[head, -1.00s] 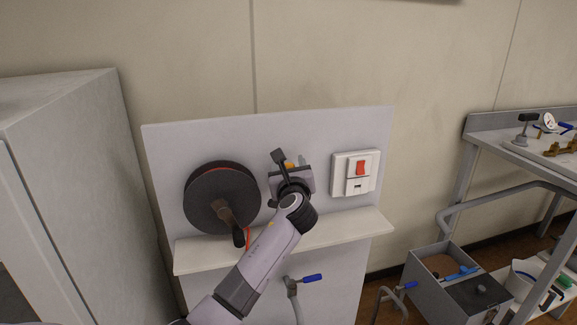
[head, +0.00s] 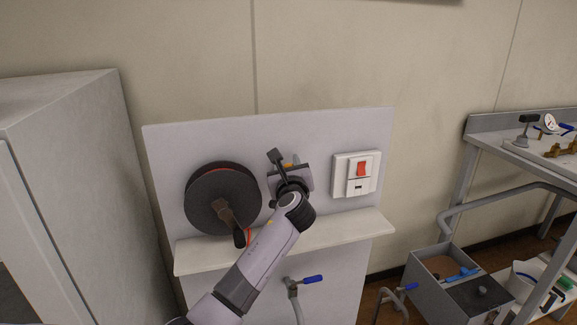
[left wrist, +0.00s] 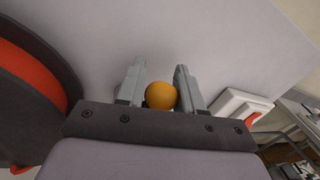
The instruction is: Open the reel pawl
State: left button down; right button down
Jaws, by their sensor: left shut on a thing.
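The reel (head: 222,200) is a dark disc with a red line wound behind its rim, mounted on the grey panel, with a crank handle (head: 238,236) at its lower front. An orange round knob, which I take to be the pawl's, sits just right of the reel. In the left wrist view the knob (left wrist: 160,95) lies between the two grey fingers of my left gripper (left wrist: 159,85), which is shut on it. In the head view the left gripper (head: 288,168) hides most of the knob and its mount. My right gripper is not in view.
A white switch plate (head: 356,175) with a red rocker is just right of the gripper. A pale shelf (head: 340,232) runs below the panel, with a blue-handled valve (head: 312,279) under it. A grey cabinet (head: 70,180) stands left; a bench (head: 490,135) stands right.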

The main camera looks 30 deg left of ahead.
pick_arm(q)
jog(key=n, duration=0.1)
jog(key=s+n, duration=0.1)
jog(key=shift+a+n+b, duration=0.3)
jog(key=shift+a+b, duration=0.05)
jog(key=shift+b, duration=0.05)
jog(key=n, duration=0.1)
jog(key=s+a+n+b, duration=0.1)
jog(key=shift+n+y+b, duration=0.3)
jog(key=shift+n+y, duration=0.1)
jog(key=shift+s+a+r+n+b, duration=0.15)
jog(key=shift+s+n+b, duration=0.25)
jog(key=shift+n, duration=0.5)
jog(key=c, duration=0.8)
grip_release()
jog(key=shift+w, duration=0.1)
jog(key=shift+y, duration=0.4)
